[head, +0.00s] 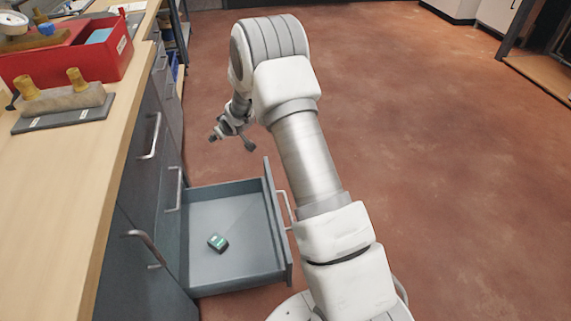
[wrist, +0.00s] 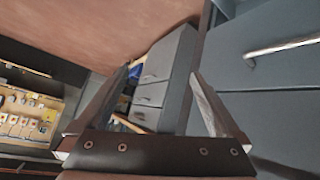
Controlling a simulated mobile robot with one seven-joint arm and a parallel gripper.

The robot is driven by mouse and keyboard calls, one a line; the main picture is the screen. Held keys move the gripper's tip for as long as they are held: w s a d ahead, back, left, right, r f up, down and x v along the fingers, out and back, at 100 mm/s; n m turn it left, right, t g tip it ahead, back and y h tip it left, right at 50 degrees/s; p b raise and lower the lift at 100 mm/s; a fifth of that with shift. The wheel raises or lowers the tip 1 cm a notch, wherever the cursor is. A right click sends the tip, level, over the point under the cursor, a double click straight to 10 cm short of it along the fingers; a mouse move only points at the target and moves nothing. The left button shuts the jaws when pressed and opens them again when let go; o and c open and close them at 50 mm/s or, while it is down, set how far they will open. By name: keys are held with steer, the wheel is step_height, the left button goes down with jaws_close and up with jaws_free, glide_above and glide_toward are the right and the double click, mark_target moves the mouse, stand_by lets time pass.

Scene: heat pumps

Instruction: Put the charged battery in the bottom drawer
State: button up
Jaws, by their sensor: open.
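A small dark battery with a green face (head: 217,242) lies on the floor of the pulled-out bottom drawer (head: 240,271). It rests towards the front left of the drawer in the head view and touches no wall that I can see. My gripper (head: 231,144) is open and empty, beyond the drawer and above it, close to the cabinet fronts. In the wrist view my gripper (wrist: 165,95) shows its two fingers spread with nothing between them. The battery does not show in the wrist view.
The workbench (head: 75,191) on the left carries a red bin (head: 80,62) and a grey plate with a wooden block (head: 62,102). Bar handles (head: 152,137) stick out from the cabinet fronts. The red-brown floor (head: 440,150) on the right is clear.

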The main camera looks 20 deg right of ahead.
steer(key=s+d+r+m+g+h, duration=0.1)
steer(key=s+d+r, duration=0.1)
steer(key=s+r, duration=0.85)
steer(key=s+d+r+m+g+h, duration=0.1)
steer(key=s+r+m, duration=0.1)
steer(key=s+r, duration=1.15)
steer(key=s, duration=0.9)
steer(key=s+a+r+m+g, duration=0.1)
steer(key=s+r, duration=0.2)
steer(key=s, duration=0.9)
steer(key=shift+s+r+m+g+y, duration=0.2)
steer(key=shift+s+m+g+y, duration=0.1)
steer(key=shift+s+y, duration=0.1)
steer(key=shift+r, duration=0.15)
step_height(320, 180, up, 24)
steer(key=p, duration=2.4)
steer(key=shift+d, duration=0.1)
